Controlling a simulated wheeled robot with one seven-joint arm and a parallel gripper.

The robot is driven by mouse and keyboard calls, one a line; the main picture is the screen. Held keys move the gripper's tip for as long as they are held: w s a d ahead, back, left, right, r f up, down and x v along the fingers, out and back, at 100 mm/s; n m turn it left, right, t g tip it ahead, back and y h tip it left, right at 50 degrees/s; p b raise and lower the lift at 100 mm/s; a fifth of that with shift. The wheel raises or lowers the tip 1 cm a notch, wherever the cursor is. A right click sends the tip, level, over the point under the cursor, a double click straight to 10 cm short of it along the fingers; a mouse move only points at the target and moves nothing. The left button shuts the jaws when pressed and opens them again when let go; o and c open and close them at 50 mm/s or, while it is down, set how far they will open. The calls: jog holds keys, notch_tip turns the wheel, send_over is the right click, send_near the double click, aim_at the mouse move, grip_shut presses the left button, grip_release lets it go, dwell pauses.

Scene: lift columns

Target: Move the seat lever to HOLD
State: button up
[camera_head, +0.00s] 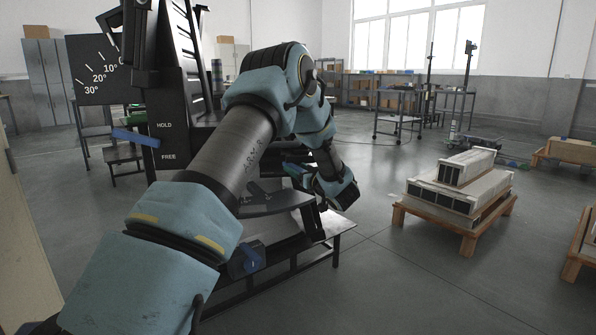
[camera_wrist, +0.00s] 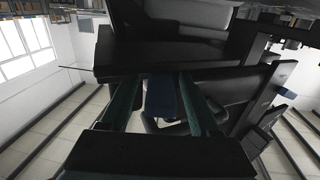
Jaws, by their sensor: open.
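A blue lever (camera_head: 136,137) sticks out at the left of the black column in the head view. My gripper (camera_head: 297,171) is well to the right of this lever, above the black seat-like part (camera_head: 272,202), partly hidden by my arm. In the wrist view its two green fingers (camera_wrist: 155,84) are apart. A dark blue block shows between them (camera_wrist: 162,98); I cannot tell what it is or whether it touches.
A dark plate with 10, 20 and 30 degree marks (camera_head: 98,70) stands at upper left. A wooden pallet with long boxes (camera_head: 460,188) stands right. The floor between (camera_head: 370,270) is clear.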

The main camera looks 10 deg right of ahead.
grip_shut()
dwell(0.5)
dwell(0.9)
